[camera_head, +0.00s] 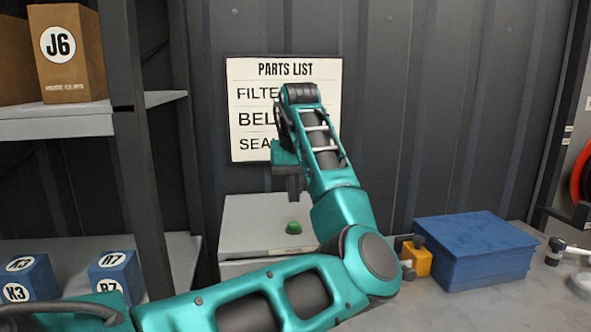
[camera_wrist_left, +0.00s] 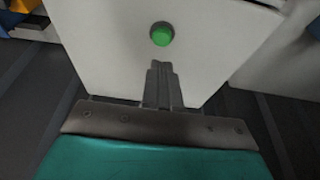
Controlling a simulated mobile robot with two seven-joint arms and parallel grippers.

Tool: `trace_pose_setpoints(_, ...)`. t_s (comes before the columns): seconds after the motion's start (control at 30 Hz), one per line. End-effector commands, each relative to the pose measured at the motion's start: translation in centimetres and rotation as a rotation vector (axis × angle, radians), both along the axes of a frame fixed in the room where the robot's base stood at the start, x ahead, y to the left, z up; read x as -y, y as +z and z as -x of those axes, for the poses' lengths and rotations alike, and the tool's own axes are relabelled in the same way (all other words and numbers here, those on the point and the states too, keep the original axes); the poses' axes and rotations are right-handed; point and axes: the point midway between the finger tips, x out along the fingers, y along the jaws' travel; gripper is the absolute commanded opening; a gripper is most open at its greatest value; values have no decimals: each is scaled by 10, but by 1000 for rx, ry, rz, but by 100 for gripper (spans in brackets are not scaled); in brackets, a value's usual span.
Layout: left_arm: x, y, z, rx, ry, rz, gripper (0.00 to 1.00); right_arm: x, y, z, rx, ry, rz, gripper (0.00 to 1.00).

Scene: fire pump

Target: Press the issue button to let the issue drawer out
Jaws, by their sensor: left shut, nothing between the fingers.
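The green issue button (camera_head: 293,227) sits on the top of a pale grey cabinet (camera_head: 240,215). My left gripper (camera_head: 294,196) is above the cabinet top, pointing down, with its fingers together and nothing in them. In the head view its tips show just above the button. In the left wrist view the button (camera_wrist_left: 162,34) lies just beyond the fingertips (camera_wrist_left: 158,66), with a gap in the picture between them. No drawer stands out from the cabinet; its front is partly hidden by my left arm. My right gripper is not in view.
A parts list sign (camera_head: 245,140) hangs on the wall behind my arm. A blue box (camera_head: 475,250) and a yellow item (camera_head: 417,262) stand right of the cabinet.

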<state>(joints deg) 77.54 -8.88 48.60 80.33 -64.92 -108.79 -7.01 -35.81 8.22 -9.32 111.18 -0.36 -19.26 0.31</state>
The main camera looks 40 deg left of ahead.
Motion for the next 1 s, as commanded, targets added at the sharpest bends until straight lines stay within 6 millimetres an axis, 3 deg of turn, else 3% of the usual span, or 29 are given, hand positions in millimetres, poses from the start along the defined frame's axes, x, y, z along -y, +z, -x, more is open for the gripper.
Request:
trace_pose_setpoints(0.1,-1,-23,-2,-2,-1,2,0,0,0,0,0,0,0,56)
trace_pose_setpoints(0.3,-2,-45,-2,-1,-2,0,0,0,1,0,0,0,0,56)
trace_pose_setpoints(0.77,-2,-51,-2,-1,-2,0,0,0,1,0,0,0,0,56)
trace_pose_setpoints(1.0,-2,-73,-1,-5,-1,1,0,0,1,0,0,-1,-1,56)
